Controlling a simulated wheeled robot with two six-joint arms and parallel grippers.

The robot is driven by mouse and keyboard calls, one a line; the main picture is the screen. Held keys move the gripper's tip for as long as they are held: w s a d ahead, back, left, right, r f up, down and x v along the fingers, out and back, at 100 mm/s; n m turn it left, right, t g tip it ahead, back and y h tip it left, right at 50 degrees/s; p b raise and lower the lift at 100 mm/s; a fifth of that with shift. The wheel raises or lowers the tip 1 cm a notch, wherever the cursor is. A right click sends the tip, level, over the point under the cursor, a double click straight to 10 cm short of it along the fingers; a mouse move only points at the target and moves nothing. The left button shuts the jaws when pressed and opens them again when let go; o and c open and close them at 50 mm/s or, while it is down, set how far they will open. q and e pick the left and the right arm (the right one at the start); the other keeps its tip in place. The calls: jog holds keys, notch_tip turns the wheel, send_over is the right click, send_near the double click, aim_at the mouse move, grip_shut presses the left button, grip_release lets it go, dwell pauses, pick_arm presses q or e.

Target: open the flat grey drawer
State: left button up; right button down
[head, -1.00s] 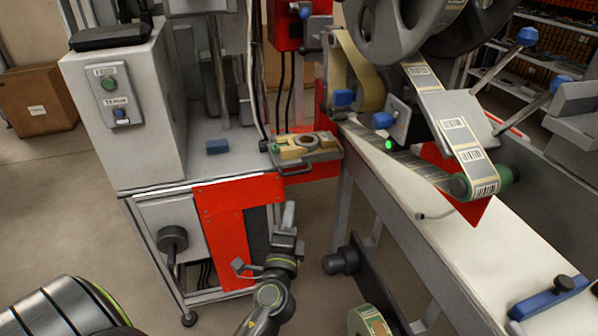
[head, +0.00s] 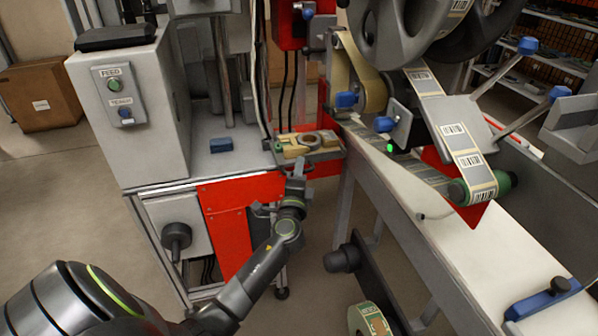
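The flat grey drawer (head: 327,156) is a shallow tray at the back centre, between the grey machine's table and the long white conveyor. Yellowish pieces and a round ring lie in it. My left gripper (head: 299,168) is at the drawer's front edge and hides the middle of that front, where the handle is. I cannot tell whether the fingers touch the handle or are closed on it. My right gripper is not in view.
A grey machine (head: 125,120) with a button panel stands at left, and a small blue block (head: 221,145) lies on its table. The label conveyor (head: 470,245) borders the right. A label roll (head: 368,320) is on the floor.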

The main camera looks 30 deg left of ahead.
pick_arm(q)
grip_shut()
dwell(0.3)
